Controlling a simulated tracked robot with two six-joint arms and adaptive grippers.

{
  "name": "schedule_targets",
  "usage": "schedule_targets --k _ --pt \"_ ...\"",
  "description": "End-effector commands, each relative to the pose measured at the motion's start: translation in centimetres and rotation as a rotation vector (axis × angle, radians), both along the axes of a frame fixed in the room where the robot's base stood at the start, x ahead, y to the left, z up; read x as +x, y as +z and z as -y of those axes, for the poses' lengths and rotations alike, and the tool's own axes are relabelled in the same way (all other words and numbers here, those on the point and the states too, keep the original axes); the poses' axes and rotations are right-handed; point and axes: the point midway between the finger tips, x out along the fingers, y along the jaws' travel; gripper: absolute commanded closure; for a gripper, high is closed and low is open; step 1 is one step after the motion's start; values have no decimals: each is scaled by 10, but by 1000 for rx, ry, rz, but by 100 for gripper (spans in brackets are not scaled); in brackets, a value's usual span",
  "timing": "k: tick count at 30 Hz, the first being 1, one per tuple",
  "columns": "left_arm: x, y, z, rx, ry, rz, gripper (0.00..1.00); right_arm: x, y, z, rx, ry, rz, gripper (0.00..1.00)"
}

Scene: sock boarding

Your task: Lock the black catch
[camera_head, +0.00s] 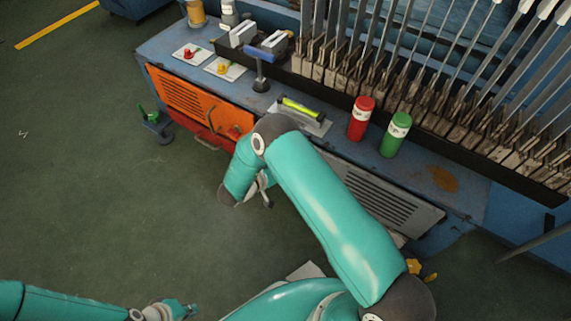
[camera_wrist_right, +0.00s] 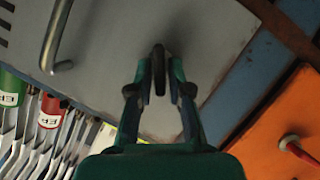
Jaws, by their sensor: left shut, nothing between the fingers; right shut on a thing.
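The black catch (camera_wrist_right: 159,68) shows in the right wrist view as a narrow dark piece with a rounded end, in front of a grey panel (camera_wrist_right: 110,45). My right gripper (camera_wrist_right: 160,84) is shut on it, one finger on each side. In that view the catch lies roughly along the fingers; I cannot tell whether it is locked. In the head view my right arm hides the catch and most of the right gripper. My left gripper (camera_head: 180,309) is shut and empty at the lower left, over the floor, well away from the bench.
A louvred grey panel (camera_head: 380,200) and an orange panel (camera_head: 180,96) form the bench front. On the bench top (camera_head: 165,44) stand a red can (camera_head: 360,119), a green can (camera_head: 395,135) and a blue-handled lever (camera_head: 260,55). Floor at left is mostly clear.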

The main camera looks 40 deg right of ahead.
Motion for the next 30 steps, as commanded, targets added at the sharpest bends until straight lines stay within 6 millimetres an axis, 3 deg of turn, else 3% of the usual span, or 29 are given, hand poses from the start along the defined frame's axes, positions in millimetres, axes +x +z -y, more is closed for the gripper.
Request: schedule_targets --k 30 --pt "0 -51 0 0 0 0 100 1 -13 2 -342 -16 -838 100"
